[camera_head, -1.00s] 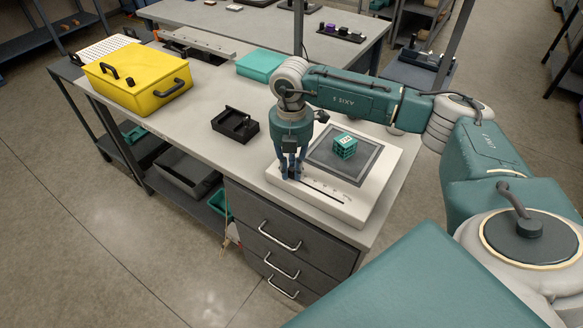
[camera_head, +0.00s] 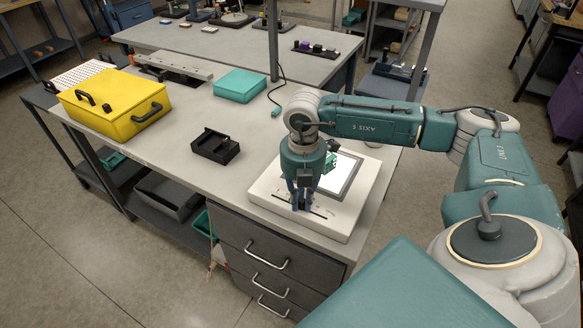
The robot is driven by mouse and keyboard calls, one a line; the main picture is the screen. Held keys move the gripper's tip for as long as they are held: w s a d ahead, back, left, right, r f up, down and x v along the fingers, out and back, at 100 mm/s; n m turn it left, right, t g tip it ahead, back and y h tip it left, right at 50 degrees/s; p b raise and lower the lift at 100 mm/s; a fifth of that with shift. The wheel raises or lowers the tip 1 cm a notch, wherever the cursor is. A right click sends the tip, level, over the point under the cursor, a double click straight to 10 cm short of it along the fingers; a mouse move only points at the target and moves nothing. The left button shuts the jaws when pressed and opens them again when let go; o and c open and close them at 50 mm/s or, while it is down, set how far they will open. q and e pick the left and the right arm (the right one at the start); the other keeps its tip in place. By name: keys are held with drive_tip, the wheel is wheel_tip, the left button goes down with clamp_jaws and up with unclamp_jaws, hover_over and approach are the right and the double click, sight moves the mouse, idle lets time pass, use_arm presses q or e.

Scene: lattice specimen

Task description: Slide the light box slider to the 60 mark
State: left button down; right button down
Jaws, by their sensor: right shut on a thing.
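The white light box (camera_head: 341,223) sits at the near right end of the workbench. Its top panel (camera_head: 347,177) glows bright white. A green lattice cube (camera_head: 327,182) rests on the panel, partly hidden behind my right gripper. My right gripper (camera_head: 301,206) points down at the slider slot along the box's front edge. It is shut on the slider knob, which its fingers mostly hide, around the middle of the slot. The scale marks are too small to read. My left gripper is not in view.
A black fixture (camera_head: 215,146), a teal case (camera_head: 240,83) and a yellow toolbox (camera_head: 114,106) stand on the workbench (camera_head: 185,120). Drawers (camera_head: 283,245) are below the box.

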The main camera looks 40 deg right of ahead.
sight(304, 200)
drive_tip(key=shift+s+d, duration=0.2)
drive_tip(key=shift+s, duration=0.15)
drive_tip(key=c, duration=1.6)
unclamp_jaws()
drive_tip(key=shift+o, duration=0.2)
drive_tip(key=shift+r, duration=0.15)
drive_tip(key=shift+r+p, duration=1.75)
drive_tip(key=shift+r, duration=1.2)
drive_tip(key=shift+a, duration=0.1)
